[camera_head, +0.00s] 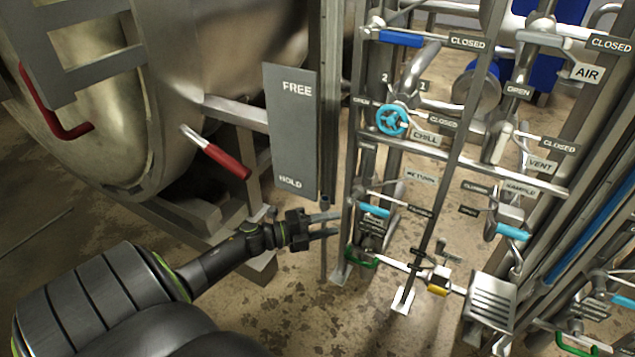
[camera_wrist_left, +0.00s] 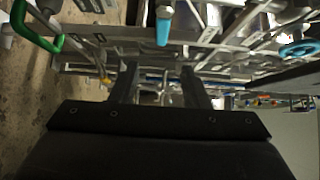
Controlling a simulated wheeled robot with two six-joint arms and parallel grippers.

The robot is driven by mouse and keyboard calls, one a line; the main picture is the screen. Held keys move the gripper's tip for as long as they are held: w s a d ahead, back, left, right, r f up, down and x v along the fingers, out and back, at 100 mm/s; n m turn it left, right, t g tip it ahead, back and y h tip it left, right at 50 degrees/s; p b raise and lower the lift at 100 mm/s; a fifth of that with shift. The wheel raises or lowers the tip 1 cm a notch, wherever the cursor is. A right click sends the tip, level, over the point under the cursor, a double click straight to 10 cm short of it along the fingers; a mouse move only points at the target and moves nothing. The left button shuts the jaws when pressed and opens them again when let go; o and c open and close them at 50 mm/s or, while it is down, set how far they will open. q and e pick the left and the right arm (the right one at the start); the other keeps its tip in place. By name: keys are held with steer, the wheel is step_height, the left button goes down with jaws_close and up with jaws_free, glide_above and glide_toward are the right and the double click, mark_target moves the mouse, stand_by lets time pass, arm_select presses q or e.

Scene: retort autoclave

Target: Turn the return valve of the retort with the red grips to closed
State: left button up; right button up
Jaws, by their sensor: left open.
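The retort with the red grips (camera_head: 225,160) is the large steel vessel at the left in the head view. On the pipe rack to its right, the return valve has a light-blue lever grip (camera_head: 374,210), below and left of a plate reading RETURN (camera_head: 420,174). A small dark plate (camera_head: 420,212) sits right of the grip; its text is too small to read surely. My left gripper (camera_head: 338,224) is open and empty, just left of this grip and apart from it. In the left wrist view, a light-blue grip (camera_wrist_left: 163,27) shows beyond the open fingers (camera_wrist_left: 159,75). My right gripper is out of view.
A blue chill handwheel (camera_head: 392,119) is above the return valve. A green handle (camera_head: 362,258) is below it and also shows in the wrist view (camera_wrist_left: 36,30). The sample valve's blue grip (camera_head: 513,231) is to the right. A grey FREE/HOLD panel (camera_head: 290,135) stands above my gripper.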

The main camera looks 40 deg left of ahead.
arm_select(q)
steer(key=shift+v, duration=1.45)
